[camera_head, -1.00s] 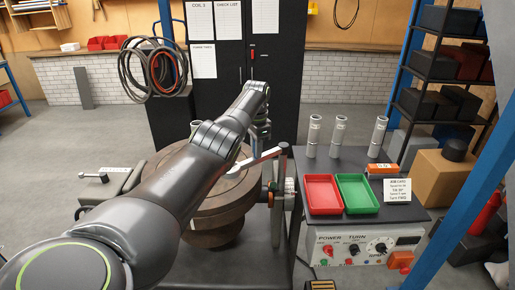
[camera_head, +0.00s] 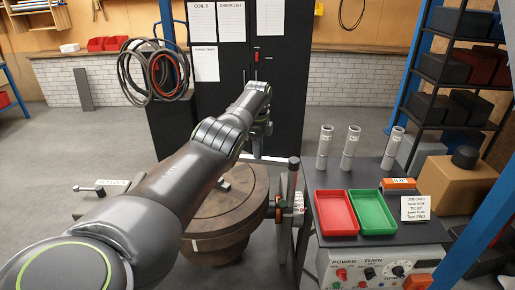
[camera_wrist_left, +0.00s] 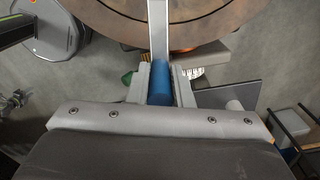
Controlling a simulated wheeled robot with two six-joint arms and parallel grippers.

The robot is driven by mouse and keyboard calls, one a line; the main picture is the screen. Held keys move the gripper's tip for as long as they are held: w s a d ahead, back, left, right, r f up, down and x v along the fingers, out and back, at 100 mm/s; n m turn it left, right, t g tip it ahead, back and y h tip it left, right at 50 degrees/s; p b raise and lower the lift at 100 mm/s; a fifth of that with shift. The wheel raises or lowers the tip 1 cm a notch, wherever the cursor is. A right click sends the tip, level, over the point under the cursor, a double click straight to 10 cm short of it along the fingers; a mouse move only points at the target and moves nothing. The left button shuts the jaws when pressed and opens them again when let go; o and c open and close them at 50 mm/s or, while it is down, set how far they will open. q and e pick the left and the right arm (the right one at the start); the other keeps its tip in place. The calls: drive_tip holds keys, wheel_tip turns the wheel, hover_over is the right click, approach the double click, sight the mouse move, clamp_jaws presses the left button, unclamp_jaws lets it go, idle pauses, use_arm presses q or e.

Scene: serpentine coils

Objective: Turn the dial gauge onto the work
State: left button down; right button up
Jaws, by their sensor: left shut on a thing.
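My left gripper (camera_head: 258,146) is beyond the round brown work (camera_head: 240,205), partly hidden by my arm in the head view. In the left wrist view its jaws (camera_wrist_left: 161,90) are shut on a blue grip (camera_wrist_left: 161,82) at the end of a pale bar (camera_wrist_left: 159,30). The bar reaches across the edge of the brown disc (camera_wrist_left: 215,25). In the head view the bar (camera_head: 275,160) runs to a dark-topped post (camera_head: 294,170) right of the work. I cannot make out the gauge's dial face. My right gripper is not in view.
A black cabinet (camera_head: 245,60) stands behind. Hung cable coils (camera_head: 153,72) are at the back left.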

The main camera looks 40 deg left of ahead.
use_arm(q)
drive_tip(key=shift+w+a+r, duration=0.1)
drive_tip(key=shift+w+a, duration=0.05)
drive_tip(key=shift+w, duration=0.2)
idle(0.3)
drive_tip(key=c, duration=1.6)
unclamp_jaws()
drive_tip(key=o, duration=0.3)
drive_tip(key=shift+w, duration=0.2)
drive_tip(key=shift+s, duration=0.1)
drive_tip(key=shift+r, duration=0.35)
wheel_tip(320, 180, up, 8)
drive_tip(key=shift+f+b, duration=0.1)
drive_tip(key=shift+b, duration=1.05)
wheel_tip(320, 180, up, 9)
drive_tip(key=p, duration=0.8)
